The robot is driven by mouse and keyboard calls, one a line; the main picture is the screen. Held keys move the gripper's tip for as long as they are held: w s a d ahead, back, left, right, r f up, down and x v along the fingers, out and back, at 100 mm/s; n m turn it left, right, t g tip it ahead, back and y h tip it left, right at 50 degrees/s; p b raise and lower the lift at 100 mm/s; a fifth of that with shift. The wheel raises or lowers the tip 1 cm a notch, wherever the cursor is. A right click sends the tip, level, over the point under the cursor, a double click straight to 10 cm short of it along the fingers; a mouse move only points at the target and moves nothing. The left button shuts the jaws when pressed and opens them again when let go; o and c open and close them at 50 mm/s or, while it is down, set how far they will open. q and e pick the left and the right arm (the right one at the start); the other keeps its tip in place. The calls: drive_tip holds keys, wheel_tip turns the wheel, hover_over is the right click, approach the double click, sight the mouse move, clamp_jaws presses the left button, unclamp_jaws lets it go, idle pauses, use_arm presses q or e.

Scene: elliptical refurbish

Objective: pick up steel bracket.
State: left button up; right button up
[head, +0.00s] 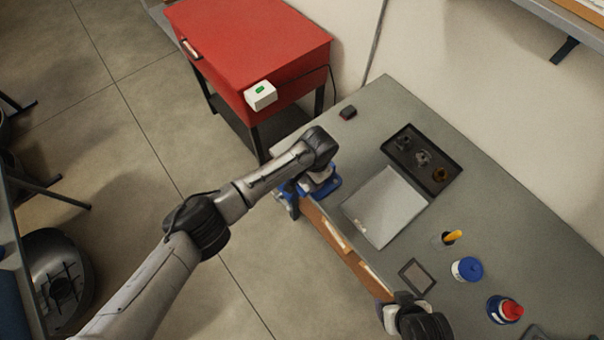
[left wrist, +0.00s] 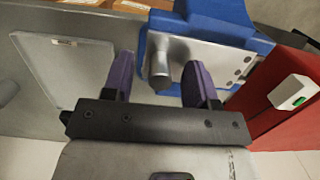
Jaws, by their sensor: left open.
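A silver metal piece (left wrist: 205,62) with small holes and a round post, which looks like the steel bracket, lies against a blue vise (left wrist: 215,15) in the left wrist view. I cannot tell whether it is loose or part of the vise. My left gripper (left wrist: 160,82) is open, its purple fingers on either side of the post, with visible gaps. In the head view the left wrist hides most of the vise (head: 331,186) at the bench edge. My right gripper (head: 392,314) is partly in view at the bottom; its fingers are unclear.
The grey bench (head: 500,215) holds a black tray (head: 402,133) with several small parts, a pale flat panel (head: 385,208), a pencil cup (head: 437,240), a blue-lidded jar (head: 467,269) and a red-capped container (head: 508,309). A red cabinet (head: 250,40) stands behind, left of the bench.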

use_arm(q)
drive_tip(key=shift+c, duration=0.3)
clamp_jaws()
idle(0.3)
